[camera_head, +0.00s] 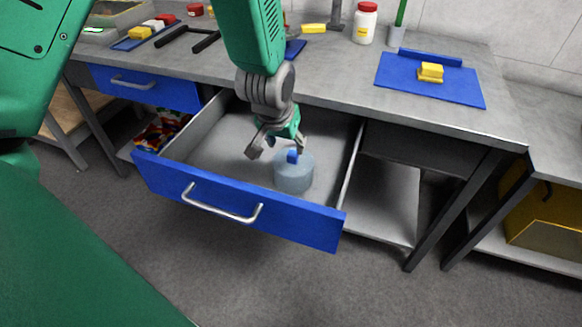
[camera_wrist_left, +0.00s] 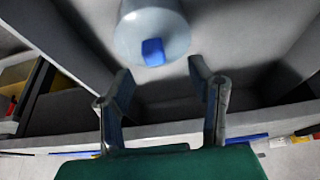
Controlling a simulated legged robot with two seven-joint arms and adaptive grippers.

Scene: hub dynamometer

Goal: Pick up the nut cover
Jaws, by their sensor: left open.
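The nut cover appears to be the pale blue-grey round cap (camera_head: 295,174) with a small blue block-like knob on top. It stands inside the open blue-fronted drawer (camera_head: 232,213), toward its right side. My left gripper (camera_head: 270,150) is open and empty, over the drawer just behind and to the left of the cover. In the left wrist view the cover (camera_wrist_left: 152,35) shows at the top centre, beyond the two spread fingertips (camera_wrist_left: 158,72). The fingers do not enclose the knob. My right gripper is not in view.
The grey workbench (camera_head: 340,85) overhangs the drawer's back. On it are a blue mat (camera_head: 452,92) with a yellow block (camera_head: 430,72), a white jar (camera_head: 365,24) with a red lid, and several other items. A closed blue drawer (camera_head: 146,88) is at left. The drawer's left part is empty.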

